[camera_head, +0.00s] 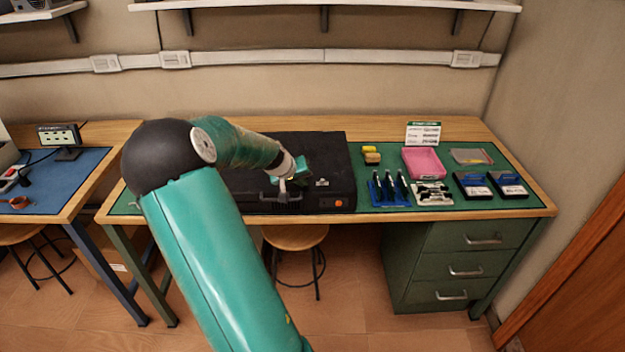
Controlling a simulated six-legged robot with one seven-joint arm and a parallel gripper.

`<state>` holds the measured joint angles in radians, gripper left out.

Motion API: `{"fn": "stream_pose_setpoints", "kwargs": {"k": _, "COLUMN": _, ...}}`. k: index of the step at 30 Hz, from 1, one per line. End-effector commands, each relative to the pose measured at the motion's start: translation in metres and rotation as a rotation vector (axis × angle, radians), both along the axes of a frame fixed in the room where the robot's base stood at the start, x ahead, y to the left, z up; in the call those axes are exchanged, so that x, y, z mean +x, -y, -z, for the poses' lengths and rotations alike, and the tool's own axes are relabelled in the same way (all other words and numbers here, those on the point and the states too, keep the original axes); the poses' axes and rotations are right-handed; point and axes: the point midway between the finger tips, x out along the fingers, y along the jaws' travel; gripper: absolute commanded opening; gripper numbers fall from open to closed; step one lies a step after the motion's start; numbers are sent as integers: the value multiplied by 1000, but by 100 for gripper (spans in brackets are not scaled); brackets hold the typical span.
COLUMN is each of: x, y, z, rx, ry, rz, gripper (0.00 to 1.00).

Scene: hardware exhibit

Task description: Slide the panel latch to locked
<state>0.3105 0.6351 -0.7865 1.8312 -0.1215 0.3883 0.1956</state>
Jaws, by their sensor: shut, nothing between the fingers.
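A black panel box (337,160) lies on the green mat of the workbench. A small pale metal piece (322,183), which may be the latch, shows on its dark face; it is too small to tell its position. My gripper (283,192) is over the front part of the box, left of that piece, with its fingers shut and empty. I cannot tell whether the fingers touch the box. My arm and gripper hide the left and middle of the box.
An orange button (338,203) is on the box's front right. Right of the box are a blue tool rack (389,190), a pink tray (424,163), a small sign (423,133) and two dark blue cases (490,185). A stool (295,238) stands below.

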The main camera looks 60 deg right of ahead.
Motion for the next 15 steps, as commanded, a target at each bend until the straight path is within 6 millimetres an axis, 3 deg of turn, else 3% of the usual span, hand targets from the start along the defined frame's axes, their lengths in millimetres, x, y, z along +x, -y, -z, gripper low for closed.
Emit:
{"fn": "stream_pose_setpoints", "kwargs": {"k": 1, "x": -13, "y": 8, "z": 0, "rx": -1, "ry": -1, "rz": 12, "gripper": 0}}
{"fn": "stream_pose_setpoints", "kwargs": {"k": 3, "x": -20, "y": 13, "z": 0, "rx": 0, "ry": -1, "rz": 11, "gripper": 0}}
{"fn": "stream_pose_setpoints", "kwargs": {"k": 15, "x": -28, "y": 20, "z": -1, "rx": 0, "ry": -2, "rz": 5, "gripper": 0}}
